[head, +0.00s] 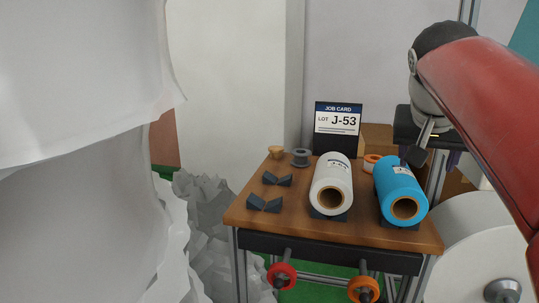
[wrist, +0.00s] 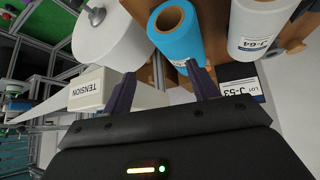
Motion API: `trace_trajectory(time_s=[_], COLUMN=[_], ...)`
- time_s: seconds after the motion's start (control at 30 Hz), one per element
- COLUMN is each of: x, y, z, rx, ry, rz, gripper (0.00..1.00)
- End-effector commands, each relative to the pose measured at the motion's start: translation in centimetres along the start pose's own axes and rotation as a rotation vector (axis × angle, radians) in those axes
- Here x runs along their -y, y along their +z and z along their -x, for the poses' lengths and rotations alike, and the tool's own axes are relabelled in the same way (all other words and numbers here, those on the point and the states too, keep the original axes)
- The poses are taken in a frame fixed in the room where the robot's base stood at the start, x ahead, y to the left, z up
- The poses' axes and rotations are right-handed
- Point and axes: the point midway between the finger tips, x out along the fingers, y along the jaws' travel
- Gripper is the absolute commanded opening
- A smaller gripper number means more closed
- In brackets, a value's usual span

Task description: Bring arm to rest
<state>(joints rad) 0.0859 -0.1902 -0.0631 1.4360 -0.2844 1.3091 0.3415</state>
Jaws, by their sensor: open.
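My arm (head: 485,95) is red and reaches in from the right in the head view. My gripper (wrist: 164,84) is open in the wrist view, with nothing between its two dark fingers. In the head view it hangs above the right side of the wooden cart, by the blue roll (head: 398,185), partly hidden by the arm. The blue roll lies in dark cradles, its cardboard core facing the front. It also shows in the wrist view (wrist: 182,45), beyond the fingertips.
A white roll (head: 332,180) lies left of the blue one on the wooden cart (head: 290,225). Empty dark cradles (head: 265,203) sit at left. A job card (head: 338,125) reading J-53 stands behind. A large white roll (head: 475,235) stands at right; white sheeting (head: 80,90) fills the left.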

Motion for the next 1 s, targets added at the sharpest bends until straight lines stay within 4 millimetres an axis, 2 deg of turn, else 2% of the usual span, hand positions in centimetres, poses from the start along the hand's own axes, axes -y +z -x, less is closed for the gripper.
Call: trace_trajectory(time_s=[0.03, 0.17, 0.3, 0.4, 0.5, 0.6, 0.7, 1.0], x=[0.5, 1.9, 3.0, 3.4, 3.5, 3.5, 3.5, 3.5], y=[2.6, 9.4, 17.5, 22.9, 27.2, 30.0, 31.4, 31.6], z=[-0.4, -2.0, -4.2, -5.8, -7.2, -8.2, -8.7, -8.8], rx=[0.016, 0.051, 0.083, 0.103, 0.116, 0.125, 0.128, 0.13], ry=[-0.034, -0.122, -0.208, -0.259, -0.295, -0.317, -0.327, -0.328], rz=[0.044, 0.158, 0.265, 0.325, 0.37, 0.396, 0.408, 0.41], gripper=[0.59, 0.59, 0.59, 0.59, 0.59, 0.59, 0.59, 0.59])
